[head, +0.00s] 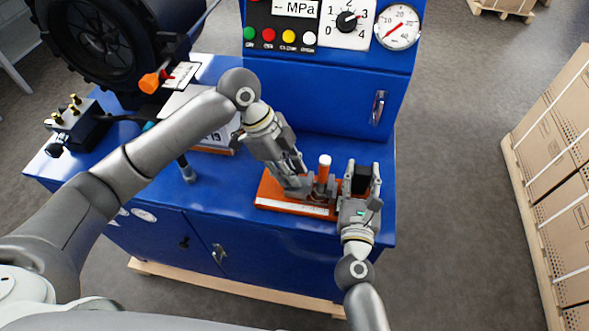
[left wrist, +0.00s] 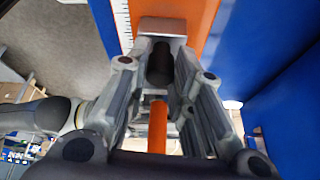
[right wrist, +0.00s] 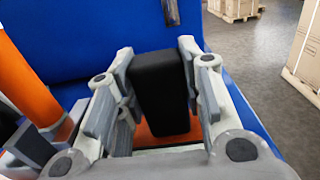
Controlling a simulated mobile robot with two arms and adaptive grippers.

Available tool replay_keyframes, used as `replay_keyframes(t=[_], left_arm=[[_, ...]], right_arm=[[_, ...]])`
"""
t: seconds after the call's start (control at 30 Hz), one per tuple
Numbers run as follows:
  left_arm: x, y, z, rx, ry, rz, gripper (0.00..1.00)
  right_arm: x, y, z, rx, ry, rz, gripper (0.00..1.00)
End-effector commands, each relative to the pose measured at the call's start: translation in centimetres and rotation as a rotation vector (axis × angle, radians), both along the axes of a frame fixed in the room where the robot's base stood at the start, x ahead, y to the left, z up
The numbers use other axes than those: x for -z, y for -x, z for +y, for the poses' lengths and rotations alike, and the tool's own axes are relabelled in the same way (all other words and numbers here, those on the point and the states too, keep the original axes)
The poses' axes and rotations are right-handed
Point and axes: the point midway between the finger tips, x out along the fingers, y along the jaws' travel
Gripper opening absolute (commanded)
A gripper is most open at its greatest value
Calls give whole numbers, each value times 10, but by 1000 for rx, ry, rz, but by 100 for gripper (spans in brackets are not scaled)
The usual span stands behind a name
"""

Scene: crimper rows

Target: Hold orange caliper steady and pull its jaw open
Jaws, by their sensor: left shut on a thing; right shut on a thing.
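The orange caliper (head: 268,190) lies on the blue bench near its front edge, a white scale strip along its near side. An orange post with a white top (head: 324,168) stands on it. My left gripper (head: 298,190) is shut on a dark grip of the caliper, left of the post; the dark grip (left wrist: 160,62) shows between the fingers in the left wrist view. My right gripper (head: 361,178) is shut on the black block (right wrist: 160,92) at the caliper's right end, with a finger on each side. The fingers hide part of the caliper.
A panel with gauges (head: 397,27) and coloured buttons stands behind the caliper. A black wheel (head: 95,40) and a black valve block (head: 75,120) are on the left. Stacked cartons (head: 555,170) stand on the right, across open floor.

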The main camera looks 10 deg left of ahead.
Motion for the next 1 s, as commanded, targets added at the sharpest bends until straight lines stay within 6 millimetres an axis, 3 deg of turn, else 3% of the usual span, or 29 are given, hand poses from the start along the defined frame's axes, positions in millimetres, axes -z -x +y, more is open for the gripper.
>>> replay_keyframes(t=[0.1,0.37,0.4,0.53,0.87,1.0], left_arm=[[0,-1,17,-9,-8,-1,0],[0,-1,17,-7,-7,-2,0],[0,-1,17,-7,-7,-2,27],[0,-1,17,-6,-6,-1,44],[-2,-1,16,-5,-5,-1,44],[-14,-2,21,-5,-3,-5,44]], right_arm=[[0,-1,-3,8,-1,0,6],[0,-1,-4,10,1,0,6],[0,-1,-4,10,1,0,6],[0,-1,-4,10,1,0,6],[0,-1,-3,7,1,0,6],[0,-1,-3,7,1,0,6]])
